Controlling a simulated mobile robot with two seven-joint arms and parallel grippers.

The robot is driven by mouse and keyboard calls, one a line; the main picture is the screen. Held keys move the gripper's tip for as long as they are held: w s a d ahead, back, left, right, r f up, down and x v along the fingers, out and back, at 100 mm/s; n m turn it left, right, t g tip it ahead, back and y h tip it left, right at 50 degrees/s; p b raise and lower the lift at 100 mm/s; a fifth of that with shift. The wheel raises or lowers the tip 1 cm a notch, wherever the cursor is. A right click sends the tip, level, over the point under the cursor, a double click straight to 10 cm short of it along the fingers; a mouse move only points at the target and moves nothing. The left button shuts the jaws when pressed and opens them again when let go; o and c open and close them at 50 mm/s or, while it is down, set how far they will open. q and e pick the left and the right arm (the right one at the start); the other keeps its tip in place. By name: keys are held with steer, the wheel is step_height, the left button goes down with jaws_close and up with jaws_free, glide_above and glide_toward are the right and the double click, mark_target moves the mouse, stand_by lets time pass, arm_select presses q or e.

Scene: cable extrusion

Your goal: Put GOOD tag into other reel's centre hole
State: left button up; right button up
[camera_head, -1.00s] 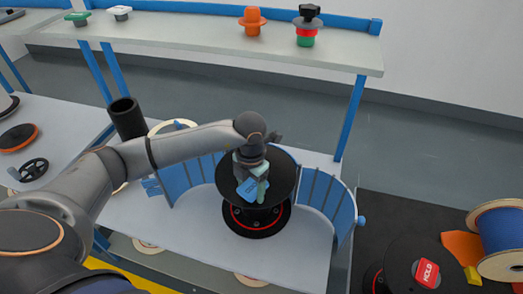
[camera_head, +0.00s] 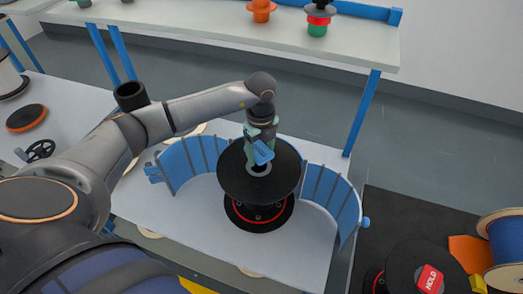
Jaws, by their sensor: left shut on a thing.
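A black reel (camera_head: 232,180) with a red ring on its lower flange stands upright on the pale table, its centre hole (camera_head: 259,171) facing up. My left gripper (camera_head: 259,163) points down over this hole and is shut on the GOOD tag. The tag is mostly hidden by the fingers and the blue patch on the gripper, so I cannot tell how far it reaches into the hole. Another black reel (camera_head: 400,263) at the lower right carries a red HOLD tag (camera_head: 430,279). My right gripper is not in view.
Curved blue slatted guards (camera_head: 335,196) stand on both sides of the middle reel. An orange block (camera_head: 466,250) and a blue-wound spool (camera_head: 504,238) lie at the right. A shelf (camera_head: 215,22) with coloured parts runs along the back.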

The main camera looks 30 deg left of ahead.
mark_target(260, 154)
arm_select(q)
step_height(260, 154, down, 5)
steer(key=b, duration=0.3)
steer(key=shift+r, duration=0.2)
steer(key=shift+s+f+b, duration=0.2)
steer(key=shift+b, duration=0.15)
steer(key=shift+d+f, duration=0.1)
steer(key=shift+f, duration=0.05)
steer(key=shift+a, duration=0.3)
stand_by(0.7)
steer(key=shift+r+p, duration=0.2)
steer(key=shift+p, duration=0.1)
steer(key=shift+w+a+r+p, duration=0.1)
steer(key=shift+w+r+p, duration=0.1)
steer(key=shift+r+p, duration=0.4)
steer(key=shift+w+r, duration=0.1)
steer(key=shift+r, duration=0.1)
steer(key=shift+f, duration=0.55)
stand_by(0.4)
